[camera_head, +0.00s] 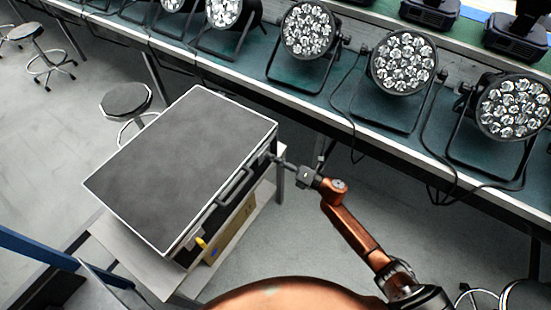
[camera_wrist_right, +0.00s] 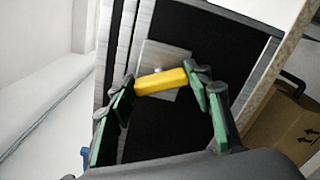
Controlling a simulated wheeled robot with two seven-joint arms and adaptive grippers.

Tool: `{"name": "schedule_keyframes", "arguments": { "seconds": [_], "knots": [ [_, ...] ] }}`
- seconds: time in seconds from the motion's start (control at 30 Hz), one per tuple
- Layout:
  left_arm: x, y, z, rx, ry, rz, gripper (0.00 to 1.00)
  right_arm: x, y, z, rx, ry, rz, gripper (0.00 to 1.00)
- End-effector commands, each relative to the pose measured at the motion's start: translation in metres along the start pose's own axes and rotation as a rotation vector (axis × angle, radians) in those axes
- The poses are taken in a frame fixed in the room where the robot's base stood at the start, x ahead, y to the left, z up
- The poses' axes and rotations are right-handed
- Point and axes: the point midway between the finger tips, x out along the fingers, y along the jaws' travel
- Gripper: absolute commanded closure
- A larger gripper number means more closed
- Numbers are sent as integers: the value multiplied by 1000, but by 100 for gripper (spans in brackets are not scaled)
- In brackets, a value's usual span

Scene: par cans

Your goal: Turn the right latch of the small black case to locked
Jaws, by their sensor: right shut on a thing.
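The small black case (camera_head: 180,165) lies closed on a small light table, its front with a handle (camera_head: 234,186) facing the lower right. My right gripper (camera_head: 276,158) reaches the right end of that front, covering the right latch in the head view. In the wrist view the right latch is a yellow bar (camera_wrist_right: 162,82) on a metal plate (camera_wrist_right: 165,52), slightly tilted. My right gripper's fingertips (camera_wrist_right: 164,78) are shut on it, one at each end. The left latch (camera_head: 201,242) shows yellow near the front's lower left end. My left gripper is not in view.
A cardboard box (camera_head: 230,232) sits beneath the case. A long bench with several par cans (camera_head: 403,62) runs behind, close to the case's far side. Stools (camera_head: 126,100) stand at left. Open floor lies right of the case.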

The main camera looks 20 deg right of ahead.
Motion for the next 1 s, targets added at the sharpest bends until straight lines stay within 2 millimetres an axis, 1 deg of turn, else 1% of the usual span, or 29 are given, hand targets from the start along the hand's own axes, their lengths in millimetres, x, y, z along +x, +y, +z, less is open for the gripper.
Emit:
{"name": "schedule_keyframes", "arguments": {
  "seconds": [0.03, 0.1, 0.3, 0.5, 0.7, 1.0],
  "knots": [
    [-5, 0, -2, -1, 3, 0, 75, 0, 2, 4, 43, -4, -2, 78],
    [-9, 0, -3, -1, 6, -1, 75, 0, 2, 4, 109, -3, -2, 78],
    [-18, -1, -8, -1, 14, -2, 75, 0, 0, 3, 278, -4, -2, 78],
    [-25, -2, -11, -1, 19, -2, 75, 0, -1, 3, 411, -4, -2, 78],
    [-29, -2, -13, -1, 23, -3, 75, 0, -2, 3, 496, -5, -1, 78],
    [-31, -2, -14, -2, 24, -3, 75, 0, -3, 2, 542, -5, -2, 78]
  ]
}}
